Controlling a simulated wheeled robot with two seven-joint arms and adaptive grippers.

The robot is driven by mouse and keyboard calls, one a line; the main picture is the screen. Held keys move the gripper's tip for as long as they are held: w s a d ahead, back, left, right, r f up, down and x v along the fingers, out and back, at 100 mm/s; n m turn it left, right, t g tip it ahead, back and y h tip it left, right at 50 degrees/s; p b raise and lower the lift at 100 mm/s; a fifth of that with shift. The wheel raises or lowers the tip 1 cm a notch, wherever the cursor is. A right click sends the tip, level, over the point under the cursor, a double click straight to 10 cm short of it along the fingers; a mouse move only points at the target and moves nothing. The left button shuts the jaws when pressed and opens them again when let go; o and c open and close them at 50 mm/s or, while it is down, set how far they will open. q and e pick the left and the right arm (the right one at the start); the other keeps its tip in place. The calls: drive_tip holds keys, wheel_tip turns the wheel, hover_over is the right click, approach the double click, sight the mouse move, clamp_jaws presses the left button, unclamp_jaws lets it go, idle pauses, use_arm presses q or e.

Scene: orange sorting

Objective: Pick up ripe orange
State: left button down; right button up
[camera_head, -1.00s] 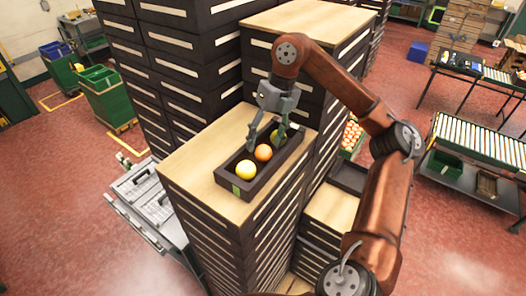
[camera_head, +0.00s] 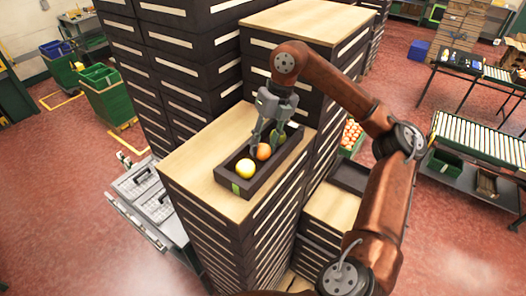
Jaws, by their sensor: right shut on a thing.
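A dark open tray (camera_head: 238,186) sits on the light wooden top of a drawer stack. A greenish fruit at the far end is mostly hidden by my gripper. My right gripper (camera_head: 263,146) points down into the tray, shut on the orange fruit, with a finger on each side of it. My left gripper is not in view.
Tall dark drawer stacks (camera_head: 185,70) stand behind and to the left of the tray. A higher wooden-topped stack (camera_head: 310,20) rises behind it. A lower wooden top with an empty dark tray (camera_head: 350,178) is at the right.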

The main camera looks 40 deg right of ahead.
drive_tip(key=shift+c, duration=1)
drive_tip(key=shift+r, duration=0.1)
drive_tip(key=shift+r, duration=0.45)
wheel_tip(320, 180, up, 6)
drive_tip(key=shift+w+r, duration=0.1)
drive_tip(key=shift+r, duration=0.05)
drive_tip(key=shift+r+p, duration=0.45)
drive_tip(key=shift+r, duration=0.7)
drive_tip(key=shift+d+r, duration=0.1)
drive_tip(key=shift+r, duration=0.05)
